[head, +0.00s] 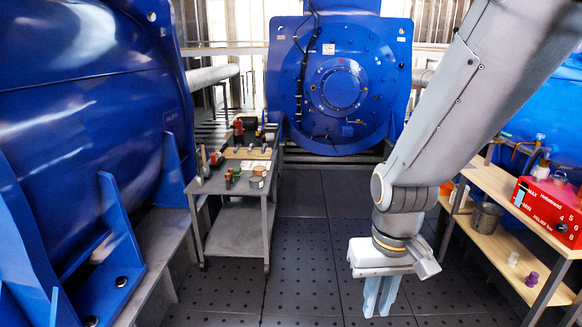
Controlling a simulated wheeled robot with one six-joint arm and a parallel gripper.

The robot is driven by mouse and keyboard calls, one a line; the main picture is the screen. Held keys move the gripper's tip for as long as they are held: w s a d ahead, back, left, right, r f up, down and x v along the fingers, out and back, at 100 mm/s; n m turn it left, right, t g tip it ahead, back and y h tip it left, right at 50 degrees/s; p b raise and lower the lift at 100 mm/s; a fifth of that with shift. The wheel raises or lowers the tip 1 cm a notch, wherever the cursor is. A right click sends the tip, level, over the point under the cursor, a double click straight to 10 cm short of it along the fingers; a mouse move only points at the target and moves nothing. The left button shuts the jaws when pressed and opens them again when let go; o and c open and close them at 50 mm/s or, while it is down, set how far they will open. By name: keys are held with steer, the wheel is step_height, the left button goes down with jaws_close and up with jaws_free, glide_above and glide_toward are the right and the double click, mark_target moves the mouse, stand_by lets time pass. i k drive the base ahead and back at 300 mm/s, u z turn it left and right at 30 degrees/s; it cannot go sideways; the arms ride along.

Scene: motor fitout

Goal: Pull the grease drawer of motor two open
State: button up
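A large blue motor (290,95) stands at the back with its round end face toward me. Another big blue motor (75,110) fills the left side, and part of a third blue motor (545,100) shows at the right edge. No number that I can read marks any of them as motor two. I cannot make out a grease drawer for certain; a small fitting (352,122) sits low on the back motor's face. My gripper (379,312) hangs over the floor at lower right of centre, pale blue fingers pointing down, far from the back motor. Its finger gap is unclear, and no held object shows.
A grey cart (215,184) with tools and small parts stands left of centre. A wooden shelf unit (492,183) at right carries a red box (548,210), with a bucket (485,218) and a purple piece (532,279) lower down. The dark tiled floor (300,240) between them is clear.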

mark_target(347, 132)
steer(key=z, duration=0.05)
steer(key=i, duration=3.5)
steer(key=z, duration=0.35)
steer(key=i, duration=1.7)
steer(key=z, duration=0.25)
steer(key=i, duration=2.7)
steer(key=z, duration=0.15)
